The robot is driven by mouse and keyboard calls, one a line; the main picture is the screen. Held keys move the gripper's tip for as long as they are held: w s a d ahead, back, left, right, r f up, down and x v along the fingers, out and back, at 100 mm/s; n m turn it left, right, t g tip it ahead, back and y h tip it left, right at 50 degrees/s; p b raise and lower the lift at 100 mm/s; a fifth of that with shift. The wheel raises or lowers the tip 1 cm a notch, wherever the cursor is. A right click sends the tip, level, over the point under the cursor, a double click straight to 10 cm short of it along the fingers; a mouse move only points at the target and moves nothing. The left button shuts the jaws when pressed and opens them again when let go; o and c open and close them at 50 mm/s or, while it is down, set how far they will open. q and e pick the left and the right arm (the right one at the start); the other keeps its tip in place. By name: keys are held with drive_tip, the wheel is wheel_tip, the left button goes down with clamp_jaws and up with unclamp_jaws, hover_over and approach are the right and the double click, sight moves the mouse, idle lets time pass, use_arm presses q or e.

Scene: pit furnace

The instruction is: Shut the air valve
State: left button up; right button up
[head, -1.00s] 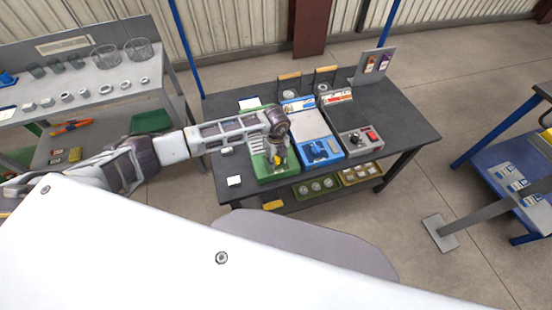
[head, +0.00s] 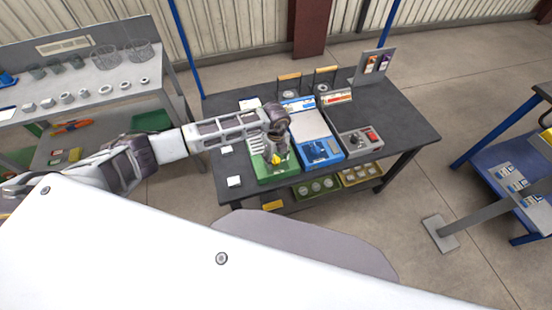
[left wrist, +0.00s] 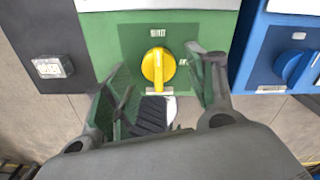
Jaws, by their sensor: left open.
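A yellow knob (left wrist: 158,66) sits on the front of a green panel (left wrist: 105,38) in the left wrist view. Its grip bar stands upright. The label words near it are too small to read, so I cannot confirm that it is the air valve. My left gripper (left wrist: 160,88) is open, with one finger to each side of the knob's lower part. I cannot tell whether either finger touches it. In the head view my left gripper (head: 276,150) hangs over the green unit (head: 265,177) and hides part of it. My right gripper is not in view.
A blue unit (head: 325,160) with a blue knob (left wrist: 291,66) stands right beside the green one. A grey box with a red part (head: 371,135) is further right on the dark table (head: 408,130). A white socket (left wrist: 48,67) is left of the green panel.

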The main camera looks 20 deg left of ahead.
sight(276, 159)
use_arm(q)
wheel_tip(276, 159, up, 10)
drive_tip(key=shift+r, duration=0.15)
idle(0.4)
idle(0.6)
